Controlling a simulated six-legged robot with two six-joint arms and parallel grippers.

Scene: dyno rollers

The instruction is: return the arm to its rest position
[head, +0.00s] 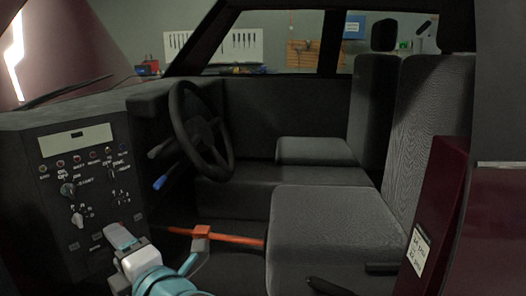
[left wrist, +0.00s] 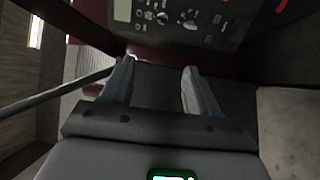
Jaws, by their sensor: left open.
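My left gripper (head: 140,248) is low in the head view, in front of the dashboard's control panel (head: 82,180), with a light blue and white arm behind it. In the left wrist view the two grey fingers stand wide apart with nothing between them (left wrist: 160,88). Part of the control panel shows beyond them, with its small screen (left wrist: 122,10) and knobs. The fingers look clear of the panel. My right gripper is not in view.
An orange bar (head: 236,238) with an orange block runs low beside my left arm, close to the seat (head: 325,230). A steering wheel (head: 200,125) stands above. A dark red pillar (head: 440,200) with a label is at the right. The cabin's middle is open.

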